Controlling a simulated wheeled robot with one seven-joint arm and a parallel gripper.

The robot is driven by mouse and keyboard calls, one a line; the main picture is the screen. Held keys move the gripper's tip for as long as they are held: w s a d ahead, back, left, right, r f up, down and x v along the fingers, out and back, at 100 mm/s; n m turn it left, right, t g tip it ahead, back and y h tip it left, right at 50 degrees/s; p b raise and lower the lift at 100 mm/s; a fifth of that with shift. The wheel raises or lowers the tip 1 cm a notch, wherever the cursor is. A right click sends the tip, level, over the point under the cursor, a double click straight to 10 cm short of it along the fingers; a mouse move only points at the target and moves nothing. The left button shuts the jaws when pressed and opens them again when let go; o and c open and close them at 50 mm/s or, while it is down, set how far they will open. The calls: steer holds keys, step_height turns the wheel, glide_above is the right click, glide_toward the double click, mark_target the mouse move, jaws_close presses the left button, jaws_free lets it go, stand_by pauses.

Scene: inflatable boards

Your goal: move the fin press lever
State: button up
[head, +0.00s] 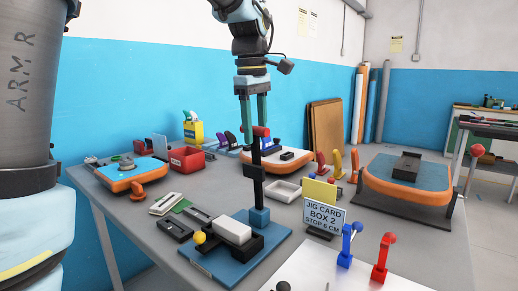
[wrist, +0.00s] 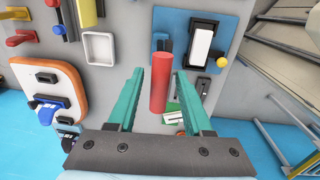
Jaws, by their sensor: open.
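The fin press has a blue base plate (head: 208,265) with a white block (head: 232,230) and a black clamp on it. A black lever (head: 257,185) stands upright from a blue foot at its back right. A red grip (head: 261,131) tops the lever. My gripper (head: 254,122) points down above the lever, its two teal fingers open, tips at about the grip's height. In the wrist view the red grip (wrist: 158,85) lies between the spread fingers, with gaps showing on both sides. Contact cannot be made out.
A sign (head: 324,214) reads "JIG CARD BOX 2 STOP 6 CM". Blue (head: 347,243) and red (head: 382,258) levers stand on a white panel at the front right. A yellow ball knob (head: 200,238) is on the press's left. Orange-edged boards and a white tray (head: 283,191) lie behind.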

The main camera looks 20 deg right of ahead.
mark_target(256, 148)
steer(key=shift+w+d+f, duration=0.1)
steer(key=shift+w+f, duration=0.05)
steer(key=shift+f, duration=2.15)
jaws_close()
